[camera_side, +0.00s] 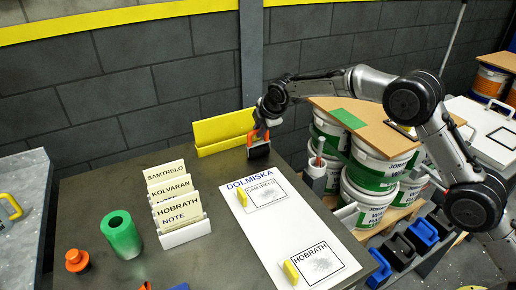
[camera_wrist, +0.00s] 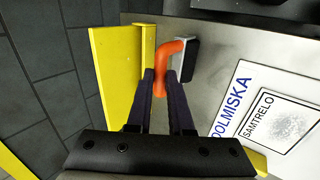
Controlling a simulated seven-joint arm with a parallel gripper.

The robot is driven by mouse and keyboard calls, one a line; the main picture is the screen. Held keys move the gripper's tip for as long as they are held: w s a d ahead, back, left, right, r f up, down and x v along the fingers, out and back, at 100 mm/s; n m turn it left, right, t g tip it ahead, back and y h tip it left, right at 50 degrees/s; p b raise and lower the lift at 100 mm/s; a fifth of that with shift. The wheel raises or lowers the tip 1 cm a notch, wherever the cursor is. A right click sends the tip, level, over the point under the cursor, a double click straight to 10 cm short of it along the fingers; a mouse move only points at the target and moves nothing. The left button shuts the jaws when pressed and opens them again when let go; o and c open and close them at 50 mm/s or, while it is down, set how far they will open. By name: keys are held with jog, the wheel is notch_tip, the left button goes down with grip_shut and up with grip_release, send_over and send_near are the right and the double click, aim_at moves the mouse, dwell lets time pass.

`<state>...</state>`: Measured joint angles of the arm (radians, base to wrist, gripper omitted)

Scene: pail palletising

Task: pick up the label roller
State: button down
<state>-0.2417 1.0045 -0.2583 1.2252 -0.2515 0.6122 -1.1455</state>
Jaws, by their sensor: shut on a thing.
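The label roller has an orange bent handle and a dark roller head (camera_side: 259,150). It is at the back of the dark table, beside the yellow stand (camera_side: 222,131). My gripper (camera_side: 266,124) comes down from above and is shut on the orange handle. In the wrist view the two dark fingers (camera_wrist: 162,88) close on the handle (camera_wrist: 168,50), with the dark roller head to its right. I cannot tell whether the roller touches the table or hangs just above it.
A white DOLMISKA board (camera_side: 277,222) with yellow clips lies to the front right. A card rack (camera_side: 185,233), a green cylinder (camera_side: 121,235) and an orange knobbed piece (camera_side: 77,261) stand to the left. Stacked pails (camera_side: 372,165) stand right of the table. A wall rises behind.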

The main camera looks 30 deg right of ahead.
aim_at(259, 149)
jog(key=shift+r, duration=0.1)
dwell(0.3)
jog(key=shift+r, duration=0.6)
jog(key=s+d+r, duration=0.2)
jog(key=s+r, duration=0.9)
jog(key=s, duration=0.2)
jog(key=shift+s+d+r, duration=0.35)
jog(key=shift+r, duration=0.05)
